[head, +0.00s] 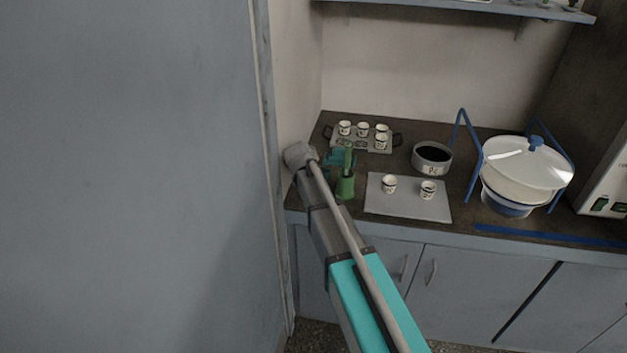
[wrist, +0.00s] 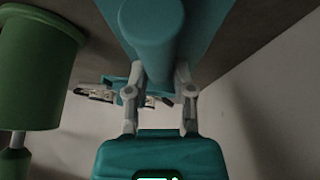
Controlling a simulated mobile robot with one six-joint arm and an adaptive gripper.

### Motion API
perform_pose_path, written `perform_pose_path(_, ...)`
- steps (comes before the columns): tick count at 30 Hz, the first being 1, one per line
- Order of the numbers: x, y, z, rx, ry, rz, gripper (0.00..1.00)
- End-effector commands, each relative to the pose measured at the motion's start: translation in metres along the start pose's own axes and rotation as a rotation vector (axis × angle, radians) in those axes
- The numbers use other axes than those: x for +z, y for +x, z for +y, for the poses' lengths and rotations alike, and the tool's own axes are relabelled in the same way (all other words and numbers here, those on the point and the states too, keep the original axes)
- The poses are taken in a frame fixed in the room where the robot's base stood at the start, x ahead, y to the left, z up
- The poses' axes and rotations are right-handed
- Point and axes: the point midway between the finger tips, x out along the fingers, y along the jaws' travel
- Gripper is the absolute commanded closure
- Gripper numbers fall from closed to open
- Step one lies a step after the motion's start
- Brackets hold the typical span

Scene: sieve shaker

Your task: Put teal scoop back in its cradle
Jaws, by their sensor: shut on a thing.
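The teal scoop (wrist: 165,30) fills the upper middle of the wrist view. Its rounded handle end lies between the two grey fingers of my gripper (wrist: 158,75), which is shut on it. In the head view my gripper (head: 335,158) shows as a small teal patch beside the green pot, partly hidden by my arm; the scoop cannot be told apart from it there. A smaller teal piece (wrist: 128,92) shows behind the fingers in the wrist view; I cannot tell whether it is the cradle. No cradle is clearly visible in the head view.
A green pot (head: 345,187) stands close beside my gripper; it also shows in the wrist view (wrist: 38,75). A tray (head: 366,148) with several cups is behind. A grey mat (head: 405,208) with two cups, a dark-filled pan (head: 432,158) and a lidded white bowl (head: 525,175) are rightward.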

Motion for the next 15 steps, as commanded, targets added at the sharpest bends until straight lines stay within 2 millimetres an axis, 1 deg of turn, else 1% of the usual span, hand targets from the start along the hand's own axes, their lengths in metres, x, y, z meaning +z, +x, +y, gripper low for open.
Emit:
perform_pose_path(2, 0.0009, 0.0016, -0.0002, 0.0, 0.0, 0.0, 1.0)
perform_pose_path(3, 0.001, 0.0016, -0.0002, 0.0, 0.0, 0.0, 0.67)
perform_pose_path(8, 0.0006, 0.0011, -0.0001, 0.0, 0.0, 0.0, 0.37)
perform_pose_path(9, 0.0006, 0.0011, -0.0001, 0.0, 0.0, 0.0, 0.29)
perform_pose_path(15, 0.0006, 0.0011, -0.0001, 0.0, 0.0, 0.0, 0.28)
